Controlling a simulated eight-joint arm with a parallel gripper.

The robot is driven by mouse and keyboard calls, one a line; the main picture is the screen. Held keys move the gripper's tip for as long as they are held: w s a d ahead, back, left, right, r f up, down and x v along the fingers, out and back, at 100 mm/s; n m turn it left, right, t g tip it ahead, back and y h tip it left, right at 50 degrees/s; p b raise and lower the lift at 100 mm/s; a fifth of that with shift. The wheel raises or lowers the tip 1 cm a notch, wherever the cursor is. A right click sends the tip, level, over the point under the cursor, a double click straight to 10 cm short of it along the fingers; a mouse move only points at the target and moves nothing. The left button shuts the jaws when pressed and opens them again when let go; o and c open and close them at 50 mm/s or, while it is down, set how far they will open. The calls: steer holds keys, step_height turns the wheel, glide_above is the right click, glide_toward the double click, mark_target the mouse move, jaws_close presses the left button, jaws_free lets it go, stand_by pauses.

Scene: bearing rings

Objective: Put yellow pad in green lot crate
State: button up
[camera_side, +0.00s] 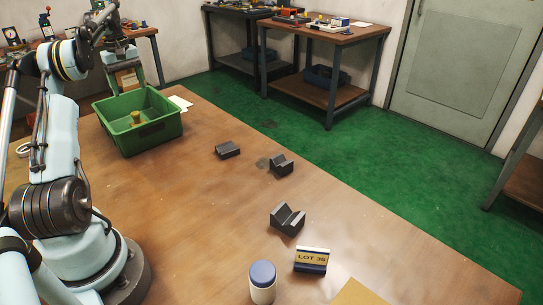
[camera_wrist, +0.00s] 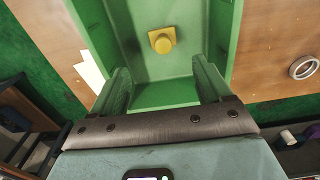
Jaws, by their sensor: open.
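The green lot crate (camera_side: 152,141) stands on the left part of the wooden table in the side view. The yellow pad (camera_side: 136,117), a small square piece with a round knob, lies on the crate's floor. In the wrist view the pad (camera_wrist: 162,41) sits on the floor between the walls of the crate (camera_wrist: 222,35). My gripper (camera_side: 134,82) is above the crate, pointing down. In the wrist view my gripper (camera_wrist: 162,70) has its two green-padded fingers wide apart with nothing between them. The pad is apart from both fingers.
Dark blocks (camera_side: 228,150), (camera_side: 281,165) and (camera_side: 288,219) stand along the table's middle. A LOT 35 sign (camera_side: 311,260) and a white jar with a blue lid (camera_side: 262,282) are near the front. A pale ring (camera_wrist: 304,67) lies beside the crate. The centre-left table is clear.

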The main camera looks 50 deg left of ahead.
steer(key=w+d+r+m+t+y, duration=0.1)
steer(key=w+d+r+m, duration=0.25)
steer(key=d, duration=0.45)
steer(key=w+d+r+m+t, duration=0.1)
steer(key=w+d+r+m, duration=0.1)
steer(key=w+d, duration=0.35)
steer(key=w+d+r+m+y, duration=0.1)
steer(key=w+d+r+m, duration=0.1)
steer(key=d, duration=0.7)
steer(key=s+d+f+m+t, duration=0.1)
steer(key=s+d+f+m, duration=0.1)
steer(key=d, duration=0.7)
steer(key=s+d+f+m+t+h, duration=0.1)
steer(key=s+d+m, duration=0.3)
steer(key=d, duration=0.4)
steer(key=s+d+f+m+t+h, duration=0.1)
steer(key=s+d+f+m+t, duration=0.2)
steer(key=d, duration=0.6)
steer(key=shift+d+f+m, duration=0.3)
steer(key=shift+f+m, duration=0.25)
steer(key=shift+m, duration=0.1)
